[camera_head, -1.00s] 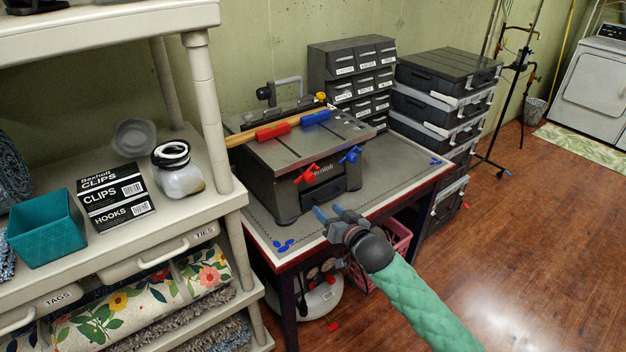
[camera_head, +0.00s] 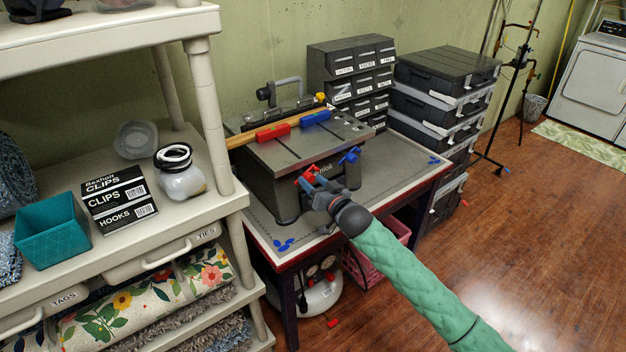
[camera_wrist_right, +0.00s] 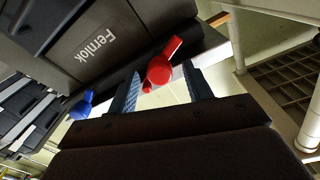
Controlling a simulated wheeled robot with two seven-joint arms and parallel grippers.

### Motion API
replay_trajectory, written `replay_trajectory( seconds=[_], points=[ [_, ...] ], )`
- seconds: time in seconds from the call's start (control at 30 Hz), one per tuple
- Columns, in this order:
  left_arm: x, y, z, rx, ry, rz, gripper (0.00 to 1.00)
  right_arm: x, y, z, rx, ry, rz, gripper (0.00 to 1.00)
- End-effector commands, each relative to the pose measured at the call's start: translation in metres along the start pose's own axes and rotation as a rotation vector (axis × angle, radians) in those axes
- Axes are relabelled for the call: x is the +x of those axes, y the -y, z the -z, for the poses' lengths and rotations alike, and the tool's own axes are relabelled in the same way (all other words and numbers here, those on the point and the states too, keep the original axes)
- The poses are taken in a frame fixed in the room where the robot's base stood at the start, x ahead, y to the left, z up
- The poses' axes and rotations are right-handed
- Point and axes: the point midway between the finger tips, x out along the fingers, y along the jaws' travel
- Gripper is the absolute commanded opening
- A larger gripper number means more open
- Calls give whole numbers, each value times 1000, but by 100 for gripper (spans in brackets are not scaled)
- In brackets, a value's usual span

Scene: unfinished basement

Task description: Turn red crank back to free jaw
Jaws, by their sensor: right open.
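The grey machine (camera_head: 272,185) stands on the workbench, with a wooden rod (camera_head: 242,139) across its top. A red jaw block (camera_head: 272,132) and a blue jaw block (camera_head: 316,117) lie along the rod. The red crank (camera_head: 309,172) and the blue crank (camera_head: 350,155) are on its front. My right gripper (camera_head: 314,182) is open at the red crank, which it partly hides. In the right wrist view the red crank (camera_wrist_right: 159,70) appears between the two fingertips (camera_wrist_right: 162,80); contact cannot be told. The blue crank (camera_wrist_right: 80,105) is left of the fingers. My left gripper is out of view.
A cream shelf (camera_head: 232,195) with boxes and a jar stands close on the left. Small drawers (camera_head: 350,75) and stacked dark cases (camera_head: 440,100) are behind and right. Blue pieces (camera_head: 283,245) lie on the bench's front corner. Open floor is at right.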

Motion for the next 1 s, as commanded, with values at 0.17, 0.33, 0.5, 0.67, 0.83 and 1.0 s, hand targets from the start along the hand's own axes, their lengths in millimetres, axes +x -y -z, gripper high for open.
replay_trajectory(
  seconds=[0.17, 0.33, 0.5, 0.67, 0.83, 1.0],
  points=[
    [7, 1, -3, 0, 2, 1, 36, 6, 0, 0, -1, 1, -1, 50],
    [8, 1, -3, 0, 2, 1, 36, 7, 0, 0, -1, 1, -1, 50],
    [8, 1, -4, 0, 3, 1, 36, 6, 0, 0, -1, 1, -1, 33],
    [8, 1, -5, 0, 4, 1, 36, 6, 0, 0, -1, 1, -1, 6],
    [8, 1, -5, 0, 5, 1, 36, 6, 0, 0, -9, 0, -1, 6],
    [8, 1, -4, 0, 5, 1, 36, 6, -1, 0, -52, -2, -1, 6]
  ],
)
